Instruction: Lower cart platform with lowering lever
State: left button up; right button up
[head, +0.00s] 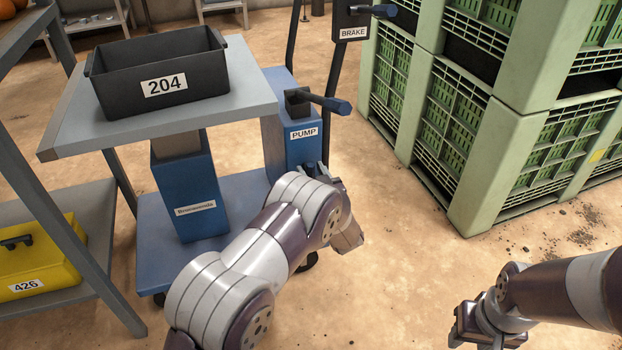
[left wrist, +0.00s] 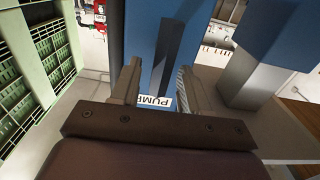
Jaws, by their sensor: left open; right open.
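The cart has a grey platform (head: 240,95) raised on a blue column (head: 190,190) above a blue base (head: 235,210). Its blue pump box (head: 285,150) is labelled PUMP and has a blue-handled lever (head: 325,101) on top. My left gripper (head: 326,172) is open at the lower front of the pump box, partly hidden by my arm. In the left wrist view, a dark blue bar (left wrist: 168,55) shows between its open fingers (left wrist: 158,70); I cannot tell whether it is the lowering lever. My right gripper (head: 475,325) is open and empty over the floor.
A black bin (head: 160,85) labelled 204 sits on the platform. A brake box (head: 351,22) is on the cart's upright handle. Green crates (head: 480,130) stand at right. A shelf with a yellow case (head: 40,255) stands at left. Floor between crates and cart is clear.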

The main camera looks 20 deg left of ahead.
pick_arm(q)
jog(key=shift+w+a, duration=0.3)
jog(key=shift+w, duration=0.15)
grip_shut()
